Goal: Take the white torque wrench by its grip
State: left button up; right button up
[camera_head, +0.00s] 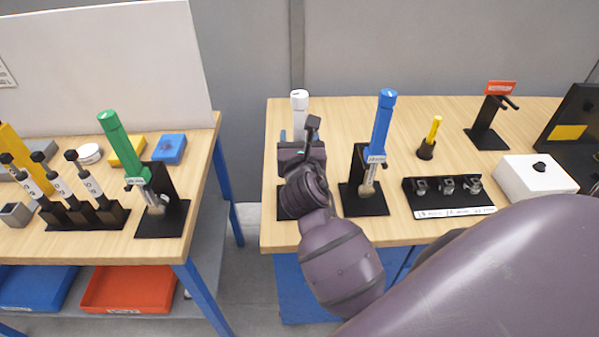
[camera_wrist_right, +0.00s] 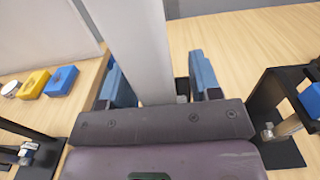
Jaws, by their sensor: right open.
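The white torque wrench (camera_head: 299,99) stands upright on its black stand (camera_head: 284,205) near the front left of the right-hand table. Only its white top shows in the head view; my right gripper (camera_head: 300,140) and wrist hide the rest. In the right wrist view the white grip (camera_wrist_right: 143,45) runs up between the two blue-padded fingers of my right gripper (camera_wrist_right: 160,82). The fingers are open on either side of it, with a visible gap on the right; contact on the left is unclear. My left gripper is not in view.
A blue torque wrench (camera_head: 382,125) stands on its own stand just right. A black socket tray (camera_head: 449,198), a yellow-handled tool (camera_head: 431,140) and a white box (camera_head: 536,176) lie farther right. A green wrench (camera_head: 122,145) stands on the left table, across a gap.

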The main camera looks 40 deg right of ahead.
jog(key=shift+w, duration=0.1)
grip_shut()
dwell(0.3)
dwell(1.0)
jog(key=shift+r, duration=0.1)
